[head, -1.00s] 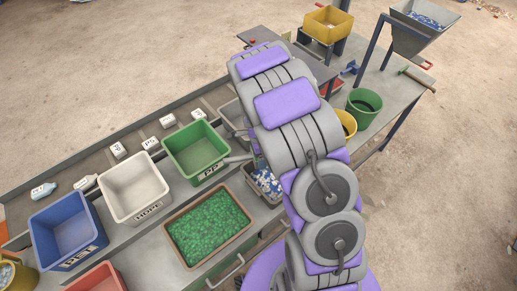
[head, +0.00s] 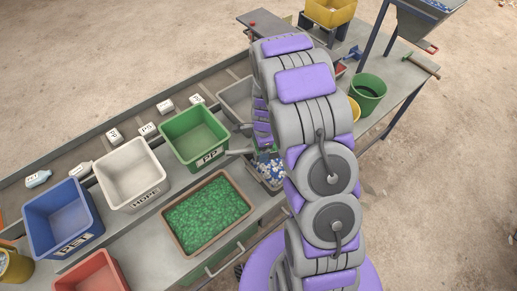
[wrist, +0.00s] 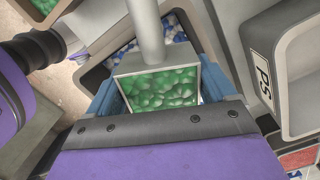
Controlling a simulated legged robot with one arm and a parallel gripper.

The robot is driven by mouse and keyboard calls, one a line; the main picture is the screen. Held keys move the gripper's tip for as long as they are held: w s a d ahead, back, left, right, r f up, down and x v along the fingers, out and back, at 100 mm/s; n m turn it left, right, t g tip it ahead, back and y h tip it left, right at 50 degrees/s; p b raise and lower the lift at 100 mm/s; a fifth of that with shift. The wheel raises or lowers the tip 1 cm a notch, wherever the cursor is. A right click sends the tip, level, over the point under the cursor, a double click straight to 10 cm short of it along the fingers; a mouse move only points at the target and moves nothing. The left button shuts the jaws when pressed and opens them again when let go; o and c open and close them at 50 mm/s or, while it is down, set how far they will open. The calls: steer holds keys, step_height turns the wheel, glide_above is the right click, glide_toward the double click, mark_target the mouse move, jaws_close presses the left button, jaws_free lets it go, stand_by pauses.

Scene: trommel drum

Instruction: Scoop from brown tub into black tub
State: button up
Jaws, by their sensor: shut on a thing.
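My gripper (wrist: 160,92) is shut on a scoop with a pale round handle (wrist: 148,28); its blue fingers lie on either side. The scoop's square mouth (wrist: 120,76) is full of green pellets (wrist: 160,90). Behind the scoop in the wrist view is a dark grey-brown tub (wrist: 92,78) with blue and white pellets, which also shows in the head view (head: 278,187). I cannot tell if this is the black tub. The brown-rimmed tub (head: 172,224) of green pellets lies to its left. My arm hides most of the gripper in the head view.
A green PP bin (head: 190,124), white HDPE bin (head: 135,197), blue PET bin (head: 72,240) and red bin (head: 90,272) stand left. A grey PS bin (wrist: 287,92) is close on the right in the wrist view. A green bucket (head: 368,96) stands at the right.

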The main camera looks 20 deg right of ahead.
steer(key=shift+d+r+y+b, duration=0.5)
steer(key=shift+y+b, duration=0.4)
steer(key=shift+b, duration=0.45)
steer(key=shift+d+r+y+b, duration=0.5)
steer(key=shift+y+b, duration=0.4)
steer(key=shift+b, duration=0.4)
steer(key=d+y+b, duration=0.1)
steer(key=b, duration=0.1)
steer(key=d+r+y+b, duration=0.1)
steer(key=y+b, duration=0.1)
steer(key=b, duration=0.1)
steer(key=shift+s+d+r+y, duration=0.1)
steer(key=shift+y, duration=0.2)
steer(key=shift+d+r+t+y+p, duration=0.3)
steer(key=shift+d+r+y+p, duration=0.15)
steer(key=shift+d+y, duration=0.35)
steer(key=d+y, duration=0.1)
steer(key=y, duration=0.1)
steer(key=shift+d+y, duration=0.4)
steer(key=shift+s+r+p, duration=0.1)
steer(key=shift+r+p, duration=0.1)
steer(key=shift+p, duration=0.15)
